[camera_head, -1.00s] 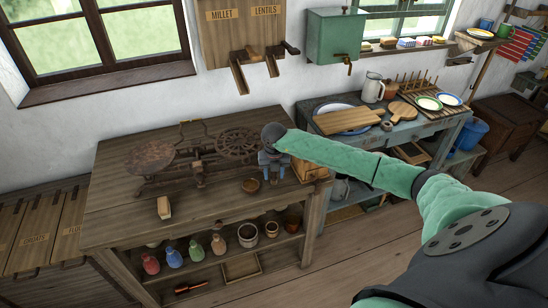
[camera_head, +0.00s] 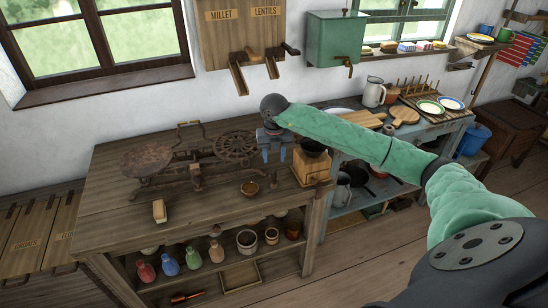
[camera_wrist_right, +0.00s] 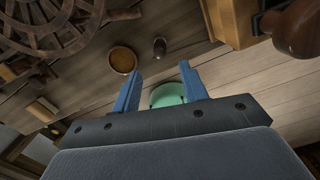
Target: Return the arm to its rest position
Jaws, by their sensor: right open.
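My right arm reaches in from the right of the head view, over the wooden workbench (camera_head: 120,215). My right gripper (camera_head: 274,155) points down with its blue fingers apart and nothing between them. It hangs above the bench, between the iron balance scale (camera_head: 195,165) and the wooden grinder (camera_head: 311,168). In the right wrist view, the open fingers (camera_wrist_right: 161,82) frame an empty gap. A small brown bowl (camera_head: 249,188) stands on the bench below the gripper; it also shows in the wrist view (camera_wrist_right: 122,60). My left gripper is not in view.
A small wooden block (camera_head: 159,211) stands near the bench's front left. Several bottles and pots line the shelf below. A blue-grey table (camera_head: 440,128) with boards and plates stands at the right. Millet and lentil chutes (camera_head: 237,75) hang on the wall behind. The floor at front right is clear.

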